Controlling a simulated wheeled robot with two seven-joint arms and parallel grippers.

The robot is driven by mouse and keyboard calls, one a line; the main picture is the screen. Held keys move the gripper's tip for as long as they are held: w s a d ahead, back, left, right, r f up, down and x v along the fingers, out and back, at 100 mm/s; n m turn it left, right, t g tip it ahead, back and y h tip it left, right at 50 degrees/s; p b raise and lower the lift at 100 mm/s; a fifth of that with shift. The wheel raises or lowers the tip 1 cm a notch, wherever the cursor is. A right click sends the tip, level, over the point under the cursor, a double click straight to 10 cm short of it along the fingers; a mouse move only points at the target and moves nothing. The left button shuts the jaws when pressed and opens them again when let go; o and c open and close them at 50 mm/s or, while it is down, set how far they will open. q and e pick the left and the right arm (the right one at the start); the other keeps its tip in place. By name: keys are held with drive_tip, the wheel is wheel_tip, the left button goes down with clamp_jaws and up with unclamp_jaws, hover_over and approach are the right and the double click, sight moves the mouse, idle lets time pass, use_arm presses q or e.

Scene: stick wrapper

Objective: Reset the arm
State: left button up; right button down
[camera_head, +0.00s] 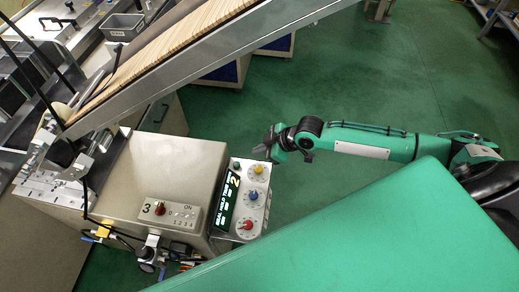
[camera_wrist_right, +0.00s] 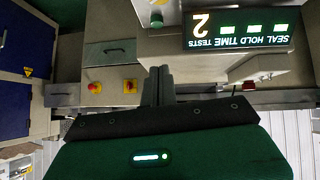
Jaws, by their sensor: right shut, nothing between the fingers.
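My right gripper (camera_head: 268,147) is at the end of my green right arm, which reaches in from the right side of the head view. It is shut and empty, just right of the control panel (camera_head: 248,200) with the coloured knobs and apart from it in that view. In the right wrist view my shut fingers (camera_wrist_right: 158,80) stand together below the panel's lit display (camera_wrist_right: 240,30), which shows upside down. My left gripper is not in view.
The beige machine (camera_head: 170,175) carries a small switch box (camera_head: 170,214). A sloped metal chute (camera_head: 215,45) filled with thin sticks rises above it to the upper right. Green floor (camera_head: 350,85) is open behind my right arm. Blue cabinets (camera_wrist_right: 25,55) show in the right wrist view.

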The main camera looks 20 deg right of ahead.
drive_tip(key=s+a+m, duration=0.2)
drive_tip(key=s+a, duration=0.8)
drive_tip(key=s+d+r+m+g+h, duration=0.1)
drive_tip(key=s+d+m+g+h, duration=0.1)
drive_tip(key=s+d+m+h, duration=0.8)
drive_tip(key=s+f+n+g+y, duration=0.1)
drive_tip(key=s+f+y, duration=0.1)
drive_tip(key=f, duration=1.3)
drive_tip(key=s+f+n+g+y, duration=0.1)
drive_tip(key=s+f+n, duration=0.1)
drive_tip(key=f, duration=1.3)
drive_tip(key=s+d+f, duration=0.2)
drive_tip(key=s+f, duration=0.7)
drive_tip(key=f, duration=0.1)
drive_tip(key=s+d+f, duration=0.2)
drive_tip(key=s+f, duration=0.8)
drive_tip(key=shift+s+d+g, duration=0.2)
drive_tip(key=shift+g, duration=0.2)
